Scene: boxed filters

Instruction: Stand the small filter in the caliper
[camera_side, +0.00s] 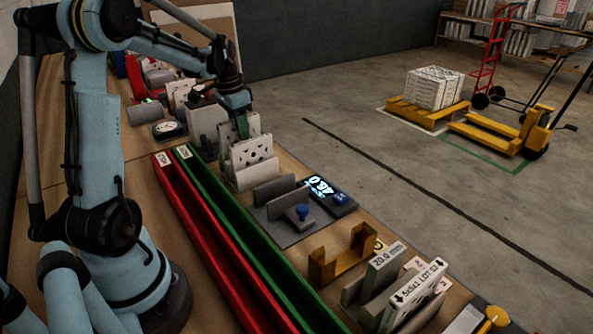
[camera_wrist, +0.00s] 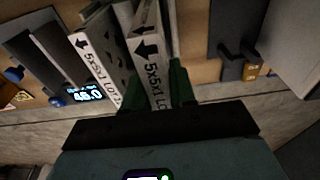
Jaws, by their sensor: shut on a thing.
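My gripper (camera_side: 242,126) is shut on a pale filter (camera_side: 255,124) with dark holes in its face. In the wrist view, the green fingers (camera_wrist: 155,88) grip this filter's sides, and its edge (camera_wrist: 150,62) reads "5x5x1 LO". A similar labelled filter (camera_wrist: 96,66) stands beside it; it is nearer the caliper, also in the side view (camera_side: 252,152). Whether the held filter is clear of its support, I cannot tell. The caliper (camera_side: 284,232) has upright grey jaws with an empty gap, a blue knob and a display (camera_side: 319,186) reading about 46.0.
A red channel (camera_side: 222,268) and a green channel (camera_side: 262,262) run along the bench.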

